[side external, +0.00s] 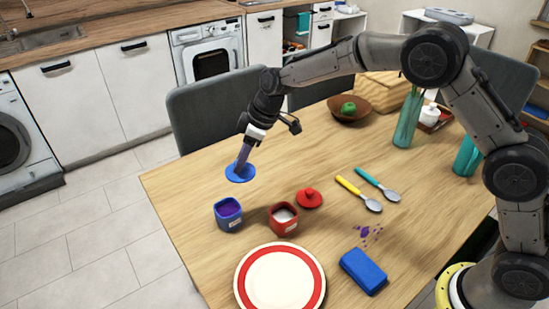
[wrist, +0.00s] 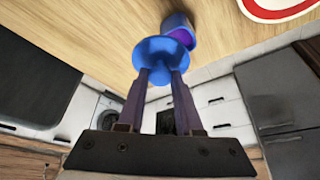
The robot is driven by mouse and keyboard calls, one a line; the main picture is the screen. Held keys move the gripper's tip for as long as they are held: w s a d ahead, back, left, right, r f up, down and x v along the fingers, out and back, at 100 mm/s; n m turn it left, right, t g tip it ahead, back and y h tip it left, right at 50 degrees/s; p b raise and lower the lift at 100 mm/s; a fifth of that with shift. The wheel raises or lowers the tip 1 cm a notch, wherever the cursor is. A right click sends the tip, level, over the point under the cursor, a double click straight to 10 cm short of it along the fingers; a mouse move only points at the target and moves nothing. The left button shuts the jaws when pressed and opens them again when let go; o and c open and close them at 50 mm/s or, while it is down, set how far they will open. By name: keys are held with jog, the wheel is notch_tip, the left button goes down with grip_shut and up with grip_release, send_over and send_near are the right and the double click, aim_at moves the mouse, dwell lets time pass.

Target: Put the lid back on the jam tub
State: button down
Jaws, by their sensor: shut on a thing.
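The jam tub (side external: 228,220) is a small blue pot, open at the top with purple jam inside, upright near the table's left edge. It also shows in the wrist view (wrist: 178,22), partly behind the lid. The round blue lid (side external: 240,174) is in my gripper, behind the tub and a little to its right in the side view. My gripper (side external: 243,164) points down and is shut on the lid's top. In the wrist view the fingers (wrist: 160,76) meet the lid (wrist: 160,50). The lid is apart from the tub; its height over the table is hard to tell.
A red tub (side external: 284,222) with white contents stands right of the jam tub, with its red lid (side external: 309,197) beside it. A red-rimmed plate (side external: 245,285), two spoons (side external: 372,204), a blue sponge (side external: 363,271) and purple spots (side external: 367,232) lie further right and front.

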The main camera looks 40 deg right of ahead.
jog(key=shift+n, duration=0.5)
jog(key=shift+s+a+f, duration=0.1)
jog(key=shift+a+f, duration=0.75)
jog(key=shift+f, duration=0.5)
jog(key=shift+a+f, duration=0.9)
jog(key=shift+f, duration=0.4)
jog(key=shift+s+a+f, duration=0.1)
jog(key=shift+a+f, duration=0.75)
jog(key=shift+f, duration=0.5)
jog(key=shift+f, duration=0.15)
grip_release()
jog(key=shift+r, duration=3.5)
jog(key=shift+c, duration=0.3)
grip_shut()
